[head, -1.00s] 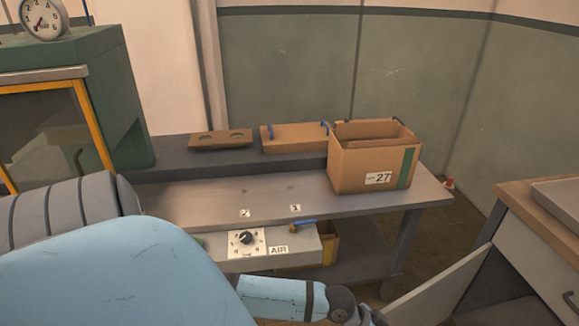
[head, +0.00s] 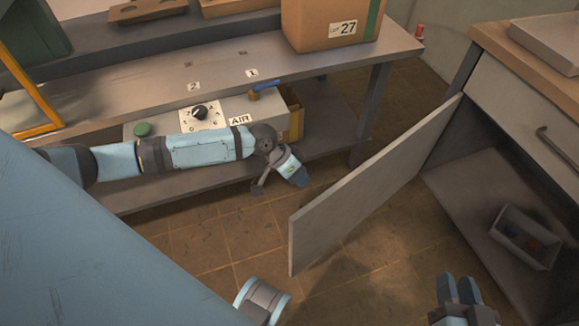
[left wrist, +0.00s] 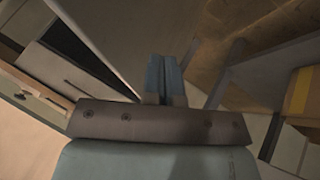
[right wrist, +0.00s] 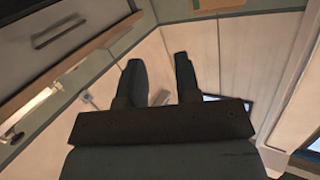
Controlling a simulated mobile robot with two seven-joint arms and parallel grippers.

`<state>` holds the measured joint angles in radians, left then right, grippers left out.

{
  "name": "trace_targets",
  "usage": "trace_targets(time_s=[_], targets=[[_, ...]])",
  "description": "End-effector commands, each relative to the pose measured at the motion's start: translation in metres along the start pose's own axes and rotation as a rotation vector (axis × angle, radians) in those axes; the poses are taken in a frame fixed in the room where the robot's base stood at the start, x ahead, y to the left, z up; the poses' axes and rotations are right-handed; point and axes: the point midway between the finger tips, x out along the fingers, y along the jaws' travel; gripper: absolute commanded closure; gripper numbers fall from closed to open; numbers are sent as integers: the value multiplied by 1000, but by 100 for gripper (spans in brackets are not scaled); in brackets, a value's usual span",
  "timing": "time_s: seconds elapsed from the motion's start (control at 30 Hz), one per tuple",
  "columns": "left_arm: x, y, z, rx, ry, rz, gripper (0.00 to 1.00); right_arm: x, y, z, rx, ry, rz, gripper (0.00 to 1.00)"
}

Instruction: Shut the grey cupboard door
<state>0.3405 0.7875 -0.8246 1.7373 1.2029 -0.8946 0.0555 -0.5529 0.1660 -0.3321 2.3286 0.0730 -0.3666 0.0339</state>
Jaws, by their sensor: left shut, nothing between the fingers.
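The grey cupboard door (head: 372,188) stands wide open in the head view, swung out from the cupboard (head: 525,130) at right. Its free end is near the picture's middle. My left gripper (head: 299,179) is shut and empty, just beyond the door's free end and apart from it in the picture. Its fingers are together in the left wrist view (left wrist: 164,75). My right gripper (head: 460,288) is low at right, in front of the cupboard opening. Its fingers are apart and empty in the right wrist view (right wrist: 160,82).
A grey bench (head: 200,92) with a cardboard box (head: 335,25) stands behind my left arm. An AIR control box (head: 215,112) sits on its lower shelf. Brown floor (head: 210,245) is clear beside the door.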

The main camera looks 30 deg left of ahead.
Motion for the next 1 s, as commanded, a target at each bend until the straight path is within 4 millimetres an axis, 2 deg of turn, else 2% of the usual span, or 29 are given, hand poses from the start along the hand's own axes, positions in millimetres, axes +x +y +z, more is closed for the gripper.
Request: trace_targets(time_s=[0.03,0.1,0.3,0.5,1.0], targets=[[14,-1,1,0,0,1,100,2,-2,-3,3,30,-11,69],[25,1,0,1,0,1,100,2,-6,-11,7,66,-22,69],[35,28,0,2,0,1,100,3,-10,-21,13,113,-39,69],[38,35,0,0,0,-1,100,3,-12,-24,16,128,-45,69],[37,36,0,-5,3,-4,100,3,-12,-26,14,121,-43,69]])
